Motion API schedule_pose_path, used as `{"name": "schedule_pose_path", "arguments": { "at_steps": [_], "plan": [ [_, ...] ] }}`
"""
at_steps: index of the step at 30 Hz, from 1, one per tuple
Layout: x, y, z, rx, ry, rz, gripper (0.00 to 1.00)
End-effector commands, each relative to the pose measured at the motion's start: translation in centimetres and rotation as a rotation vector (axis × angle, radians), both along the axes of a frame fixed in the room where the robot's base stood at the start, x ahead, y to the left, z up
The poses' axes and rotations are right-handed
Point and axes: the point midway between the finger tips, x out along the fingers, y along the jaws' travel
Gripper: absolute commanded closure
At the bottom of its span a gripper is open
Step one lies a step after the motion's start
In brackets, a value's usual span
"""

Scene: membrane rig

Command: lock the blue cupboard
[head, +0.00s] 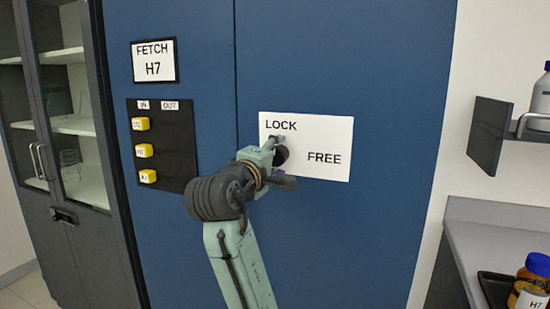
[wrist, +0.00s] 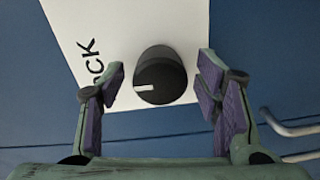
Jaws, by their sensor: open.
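The blue cupboard (head: 370,60) fills the middle of the head view. On its right door is a white plate (head: 335,135) lettered LOCK and FREE, and the plate shows also in the wrist view (wrist: 180,22). A round dark knob (head: 282,155) sits on the plate, partly covered by my gripper. In the wrist view the knob (wrist: 165,72) shows a white mark pointing left, toward the LOCK lettering. My gripper (wrist: 163,74) is open, with a purple-padded finger on each side of the knob and gaps between them.
A black IN/OUT board (head: 170,170) with yellow tags and a FETCH H7 sign (head: 154,60) are on the left door. A bent metal bar (wrist: 290,128) is at the wrist view's right. A shelf (head: 490,135) and counter (head: 500,230) stand right, a glass-fronted cabinet (head: 70,130) left.

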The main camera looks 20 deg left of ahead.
Motion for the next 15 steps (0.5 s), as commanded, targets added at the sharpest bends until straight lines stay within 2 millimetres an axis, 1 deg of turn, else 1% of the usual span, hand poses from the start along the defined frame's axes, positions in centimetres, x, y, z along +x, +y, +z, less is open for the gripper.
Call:
{"name": "schedule_pose_path", "arguments": {
  "at_steps": [2, 5, 8, 15],
  "plan": [
    [-0.3, 0.0, 0.0, 0.0, -0.001, 0.001, 0.42],
    [-1.5, 0.1, 0.1, 0.0, -0.003, 0.001, 0.42],
    [-3.3, 0.2, 0.1, 0.0, -0.003, 0.003, 0.42],
    [-8.5, 0.4, 0.3, 0.0, -0.005, 0.003, 0.42]
  ]
}}
